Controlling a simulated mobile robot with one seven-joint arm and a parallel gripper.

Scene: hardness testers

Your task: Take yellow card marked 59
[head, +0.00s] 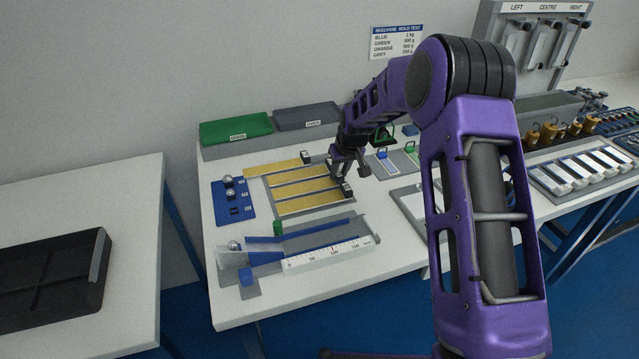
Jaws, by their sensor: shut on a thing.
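Several long yellow cards lie side by side on a grey tray (262,193) in the middle of the table. The far yellow card (275,168) sticks out to the left and has a small dark block at its right end. The near yellow card (310,204) has a dark block at its right end. A middle yellow card (300,187) lies between them. My gripper (349,172) points down at the right ends of the middle cards and is shut on one's end. The fingers hide the grip. No number 59 is readable at this size.
A blue plate (231,212) with steel balls stands left of the cards. A ramp with a white scale (328,255) lies in front. Green (235,129) and grey (307,116) covered pads lie behind. My arm hides part of the table's right side.

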